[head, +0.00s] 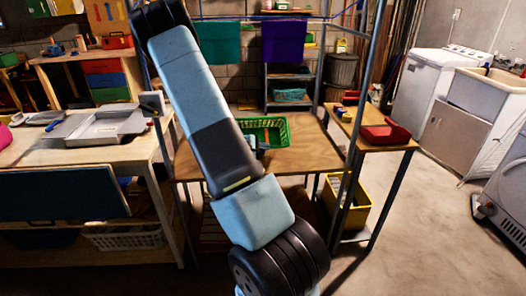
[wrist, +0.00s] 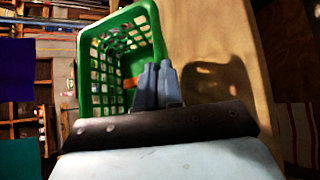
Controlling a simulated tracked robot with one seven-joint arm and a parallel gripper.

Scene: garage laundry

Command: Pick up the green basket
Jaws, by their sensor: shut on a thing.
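The green basket (head: 272,131) is a plastic basket with slotted walls, over the wooden table (head: 310,155) in the head view. My arm hides its left part there. In the wrist view the green basket (wrist: 120,50) fills the upper middle, tilted in the picture. My gripper (wrist: 158,72) is shut on the basket's near wall, its grey fingers close together at the rim. In the head view only a bit of my gripper (head: 254,143) shows beside the basket. A shadow falls on the wood in the wrist view; I cannot tell whether the basket touches the table.
Metal posts and a rail with teal (head: 218,42) and purple (head: 284,41) cloths frame the table. A side table with a red item (head: 386,132) stands right, a yellow crate (head: 346,203) below. A left bench holds a metal tray (head: 95,128). Floor at right is clear.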

